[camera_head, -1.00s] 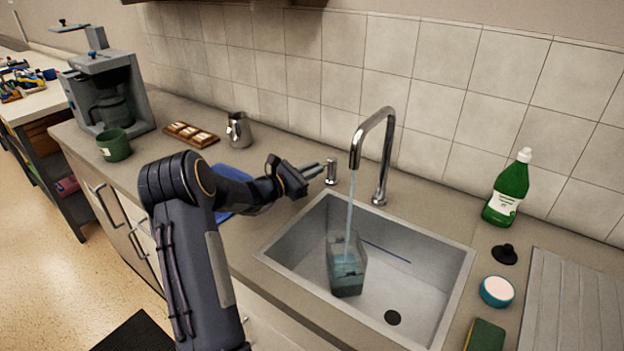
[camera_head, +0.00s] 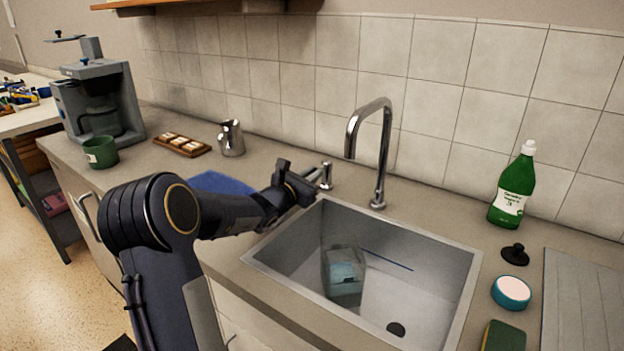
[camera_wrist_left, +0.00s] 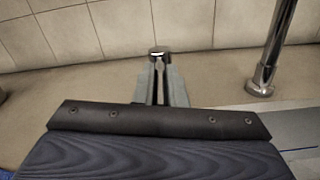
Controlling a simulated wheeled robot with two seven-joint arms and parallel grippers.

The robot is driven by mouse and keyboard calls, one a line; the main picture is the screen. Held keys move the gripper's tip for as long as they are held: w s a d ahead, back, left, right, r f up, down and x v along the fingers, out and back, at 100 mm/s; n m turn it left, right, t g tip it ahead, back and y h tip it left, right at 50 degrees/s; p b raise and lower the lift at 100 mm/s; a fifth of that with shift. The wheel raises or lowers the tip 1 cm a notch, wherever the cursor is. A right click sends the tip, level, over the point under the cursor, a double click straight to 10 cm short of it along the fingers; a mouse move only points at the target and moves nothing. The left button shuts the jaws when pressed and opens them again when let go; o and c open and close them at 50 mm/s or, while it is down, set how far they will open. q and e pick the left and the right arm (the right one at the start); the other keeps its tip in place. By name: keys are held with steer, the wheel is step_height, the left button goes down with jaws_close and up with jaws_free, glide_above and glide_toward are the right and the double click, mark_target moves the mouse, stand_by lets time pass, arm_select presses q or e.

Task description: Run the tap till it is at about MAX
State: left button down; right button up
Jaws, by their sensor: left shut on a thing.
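The chrome tap (camera_head: 383,140) arches over the sink, and no water shows below its spout. A clear container (camera_head: 343,274) stands in the sink (camera_head: 462,262) below the spout. It holds bluish water; I cannot make out a MAX mark. My left gripper (camera_head: 318,177) is shut on the small chrome tap lever (camera_head: 327,174) left of the tap. In the left wrist view the fingers (camera_wrist_left: 159,80) close around the lever, whose round top (camera_wrist_left: 159,50) shows between their tips. My right gripper is not in view.
A green soap bottle (camera_head: 512,187), black plug (camera_head: 515,254), round sponge (camera_head: 511,292) and green sponge (camera_head: 503,337) are right of the sink. A metal jug (camera_head: 231,138), wooden tray (camera_head: 182,145), green mug (camera_head: 101,152) and coffee machine (camera_head: 98,100) stand at left.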

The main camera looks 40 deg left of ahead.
arm_select(q)
steer(key=shift+r, duration=0.15)
steer(key=c, duration=1.5)
jaws_free()
steer(key=s, duration=0.8)
steer(key=shift+d+b, duration=0.25)
steer(key=shift+b, duration=0.1)
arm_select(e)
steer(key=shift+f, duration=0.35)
arm_select(q)
steer(key=shift+w, duration=0.1)
